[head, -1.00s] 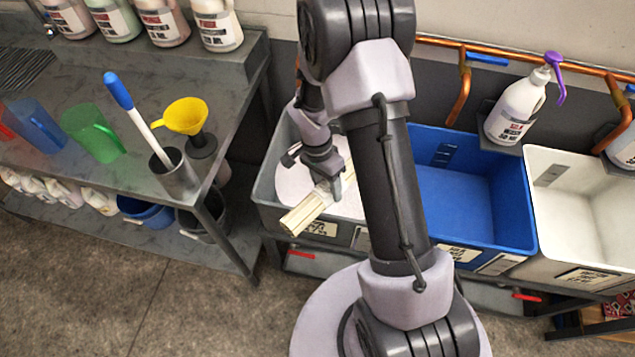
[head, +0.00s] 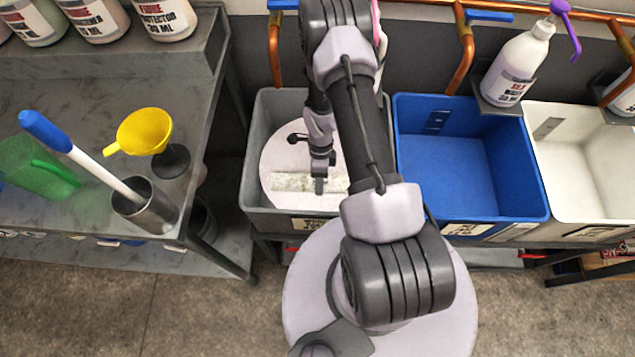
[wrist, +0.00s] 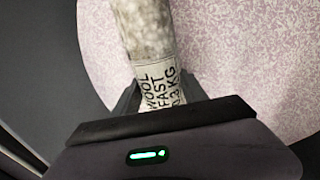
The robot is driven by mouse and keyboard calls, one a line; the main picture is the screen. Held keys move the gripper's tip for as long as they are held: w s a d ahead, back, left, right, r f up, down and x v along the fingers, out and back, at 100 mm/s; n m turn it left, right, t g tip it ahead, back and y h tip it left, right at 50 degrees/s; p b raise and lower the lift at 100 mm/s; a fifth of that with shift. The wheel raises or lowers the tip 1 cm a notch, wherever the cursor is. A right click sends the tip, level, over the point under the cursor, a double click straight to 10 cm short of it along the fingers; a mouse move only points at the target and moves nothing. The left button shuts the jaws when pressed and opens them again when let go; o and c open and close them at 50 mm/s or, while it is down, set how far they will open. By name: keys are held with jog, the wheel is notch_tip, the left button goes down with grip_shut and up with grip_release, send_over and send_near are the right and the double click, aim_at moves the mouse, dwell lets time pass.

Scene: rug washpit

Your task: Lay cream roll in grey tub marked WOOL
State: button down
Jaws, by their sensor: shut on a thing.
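The cream roll (head: 290,182) is in my gripper (head: 320,184), inside the outline of the grey tub (head: 250,150). In the head view it lies crosswise, left to right, over a pale round patch (head: 275,155) in the tub. In the wrist view the roll (wrist: 146,30) carries a white label reading WOOL FAST 0.3 KG, and my gripper (wrist: 168,98) is shut around it there. The patch shows pink speckles below the roll. I cannot tell whether the roll touches it. The tub's front label (head: 315,225) is partly hidden and too small to read.
A blue tub (head: 465,170) and a white tub (head: 585,160) stand to the right. A copper pipe (head: 465,60) with blue-handled taps runs behind. A steel bench at left holds a yellow funnel (head: 145,130), a green jug (head: 35,168) and a metal cup (head: 147,205).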

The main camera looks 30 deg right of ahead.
jog(key=b+x, duration=0.1)
jog(key=x, duration=0.1)
jog(key=w+x, duration=0.1)
jog(key=x, duration=0.1)
jog(key=d+b+x, duration=0.1)
jog(key=x, duration=0.2)
jog(key=shift+w+a+f+b, duration=0.1)
jog(key=shift+a+f+b, duration=0.05)
jog(key=shift+f+b, duration=0.15)
jog(key=shift+f, duration=0.2)
jog(key=c, duration=0.6)
grip_release()
jog(key=shift+r, duration=0.1)
